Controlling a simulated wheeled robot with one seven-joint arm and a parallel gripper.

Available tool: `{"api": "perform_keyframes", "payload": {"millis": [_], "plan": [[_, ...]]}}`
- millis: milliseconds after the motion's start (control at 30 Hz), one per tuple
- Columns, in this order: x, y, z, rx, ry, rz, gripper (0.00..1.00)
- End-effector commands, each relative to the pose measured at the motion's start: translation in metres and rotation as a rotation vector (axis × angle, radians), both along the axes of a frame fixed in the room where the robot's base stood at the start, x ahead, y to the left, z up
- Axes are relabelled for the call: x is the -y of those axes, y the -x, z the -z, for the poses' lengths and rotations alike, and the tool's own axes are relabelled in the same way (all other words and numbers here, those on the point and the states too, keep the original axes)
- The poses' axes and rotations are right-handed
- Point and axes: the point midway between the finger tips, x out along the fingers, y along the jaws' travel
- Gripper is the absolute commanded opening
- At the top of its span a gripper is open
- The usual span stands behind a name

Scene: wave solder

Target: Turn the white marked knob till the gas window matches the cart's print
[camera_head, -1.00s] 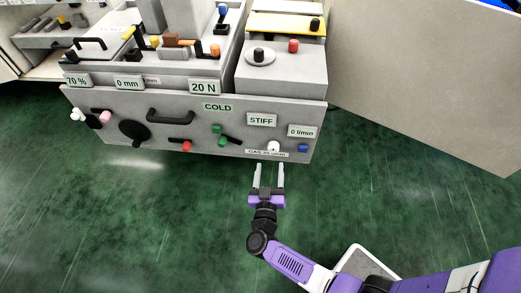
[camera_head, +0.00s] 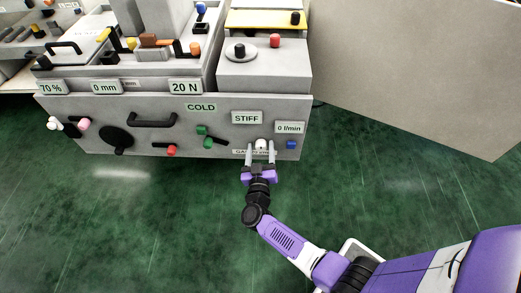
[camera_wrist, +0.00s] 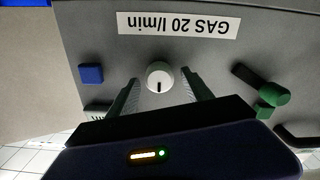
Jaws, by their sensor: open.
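The white knob (camera_head: 261,144) sits low on the front panel of the grey cart. In the wrist view the white knob (camera_wrist: 159,76) shows a short dark mark on its face, pointing toward my gripper's body. My gripper (camera_head: 260,150) is open at the panel, one finger on each side of the knob. The wrist view shows a gap between each finger and the knob, with nothing held. The gas window (camera_head: 289,127) reads "0 l/min". The cart's print (camera_wrist: 180,24) reads "GAS 20 l/min", upside down there; my fingers partly cover it in the head view.
A blue knob (camera_head: 291,145) is close on the right of the white one. A green lever (camera_head: 208,142) is on its left, with a red-ended lever (camera_head: 171,150) farther left. A plain grey panel (camera_head: 410,70) stands to the right. Green floor in front is clear.

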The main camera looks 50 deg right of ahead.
Motion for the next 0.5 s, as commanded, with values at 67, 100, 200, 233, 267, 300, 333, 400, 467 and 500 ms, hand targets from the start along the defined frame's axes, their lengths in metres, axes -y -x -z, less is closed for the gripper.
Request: {"api": "perform_keyframes", "payload": {"millis": [67,100,200,233,267,300,333,400,467,500], "plan": [[-0.0001,0.0000,-0.0002,0.000,0.000,0.000,0.59],[-0.0002,-0.0001,-0.0002,0.000,0.000,0.000,0.51],[-0.0002,0.0000,-0.0002,0.000,0.000,0.000,0.31],[-0.0002,0.0000,-0.0002,0.000,0.000,0.000,0.25],[-0.0003,0.0001,-0.0001,0.000,0.000,0.000,0.19],[-0.0003,0.0001,-0.0001,0.001,-0.001,0.000,0.12],[-0.0003,0.0001,-0.0001,0.000,0.000,0.000,0.06],[-0.0004,0.0001,-0.0001,0.001,-0.001,0.000,0.00],[-0.0004,0.0001,-0.0001,0.002,-0.001,0.000,0.00],[-0.0004,0.0001,-0.0001,0.003,-0.002,0.000,0.00]]}}
